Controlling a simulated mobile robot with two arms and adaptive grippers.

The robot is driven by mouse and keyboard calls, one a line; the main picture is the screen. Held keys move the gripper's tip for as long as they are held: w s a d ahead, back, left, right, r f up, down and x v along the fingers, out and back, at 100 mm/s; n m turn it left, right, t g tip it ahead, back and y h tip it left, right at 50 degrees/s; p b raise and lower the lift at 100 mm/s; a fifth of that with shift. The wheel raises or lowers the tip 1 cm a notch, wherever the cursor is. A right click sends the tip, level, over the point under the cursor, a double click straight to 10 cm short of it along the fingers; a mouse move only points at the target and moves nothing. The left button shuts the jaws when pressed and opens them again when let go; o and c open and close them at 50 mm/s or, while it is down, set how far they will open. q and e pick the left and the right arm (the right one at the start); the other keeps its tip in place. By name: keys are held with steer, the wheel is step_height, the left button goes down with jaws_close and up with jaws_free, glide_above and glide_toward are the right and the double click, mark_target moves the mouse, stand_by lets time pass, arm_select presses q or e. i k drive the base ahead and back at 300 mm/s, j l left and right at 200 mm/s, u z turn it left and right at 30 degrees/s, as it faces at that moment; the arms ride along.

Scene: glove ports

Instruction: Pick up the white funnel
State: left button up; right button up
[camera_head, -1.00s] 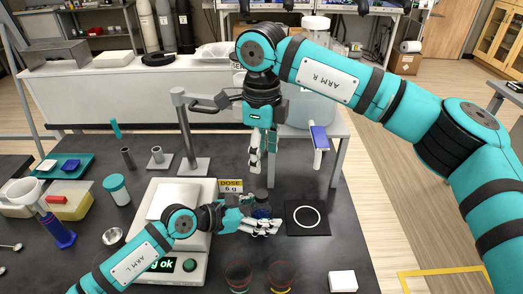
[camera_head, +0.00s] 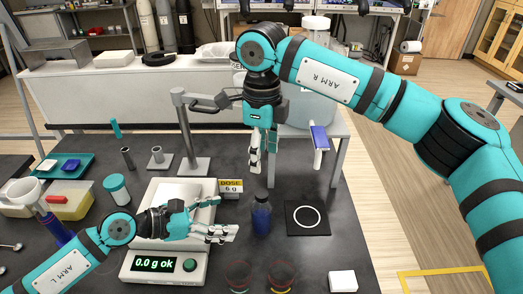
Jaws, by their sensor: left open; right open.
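The white funnel (camera_head: 22,190) appears to be the round, wide-mouthed white piece at the far left of the bench, beside a yellow box; its lower part is hard to make out. My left gripper (camera_head: 226,220) is open and empty above the right side of the balance, well to the right of the funnel. My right gripper (camera_head: 262,160) is open and empty, pointing down above the back middle of the bench, far from the funnel.
A blue-filled bottle (camera_head: 262,218) stands just right of my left gripper. The balance (camera_head: 143,277) reads 0.0 g. A black mat with a white ring (camera_head: 291,222) lies right of the bottle. A metal stand (camera_head: 193,162) rises behind. Two glass cups (camera_head: 281,276) stand in front.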

mark_target(27, 191)
steer(key=k, duration=1.5)
